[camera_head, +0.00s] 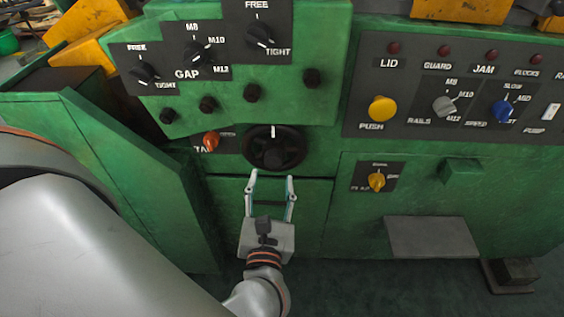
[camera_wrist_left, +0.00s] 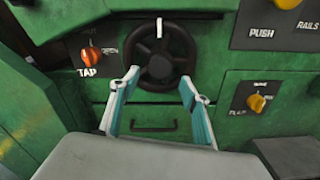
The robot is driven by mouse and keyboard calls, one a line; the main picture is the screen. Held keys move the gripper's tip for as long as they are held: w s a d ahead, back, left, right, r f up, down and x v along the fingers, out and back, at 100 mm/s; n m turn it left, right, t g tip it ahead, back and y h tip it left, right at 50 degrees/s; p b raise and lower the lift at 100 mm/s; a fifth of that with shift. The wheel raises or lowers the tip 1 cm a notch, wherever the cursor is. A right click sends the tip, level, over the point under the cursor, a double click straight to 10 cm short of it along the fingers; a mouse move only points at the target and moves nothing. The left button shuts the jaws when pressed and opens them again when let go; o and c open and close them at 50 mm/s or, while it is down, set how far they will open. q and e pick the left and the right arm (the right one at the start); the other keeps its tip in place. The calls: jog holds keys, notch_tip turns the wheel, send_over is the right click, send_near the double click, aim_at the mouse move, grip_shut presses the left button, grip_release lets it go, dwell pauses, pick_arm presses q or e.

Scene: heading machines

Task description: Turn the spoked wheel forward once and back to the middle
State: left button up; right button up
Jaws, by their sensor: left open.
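The spoked wheel (camera_head: 275,148) is dark, nearly black, and sits on the front of the green machine. A white mark at its top points straight up. In the left wrist view the wheel (camera_wrist_left: 160,59) shows its spokes and hub, with the white mark at the top. My left gripper (camera_head: 270,177) is open and empty, just below and in front of the wheel. In the left wrist view its two fingertips (camera_wrist_left: 159,76) appear on either side of the wheel's lower part; I cannot tell whether they touch it. My right gripper is not in view.
An orange tap knob (camera_head: 211,141) sits close left of the wheel. A yellow knob (camera_head: 377,181) is to the right. Black dials (camera_head: 194,55) are above, and a panel with a yellow push button (camera_head: 382,108) is at upper right. A grey plate (camera_head: 432,237) juts out lower right.

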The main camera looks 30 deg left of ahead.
aim_at(273, 163)
pick_arm(q)
jog(key=x, duration=0.7)
jog(key=shift+w+a, duration=0.1)
jog(key=shift+w, duration=0.05)
jog(key=shift+r, duration=0.1)
grip_shut()
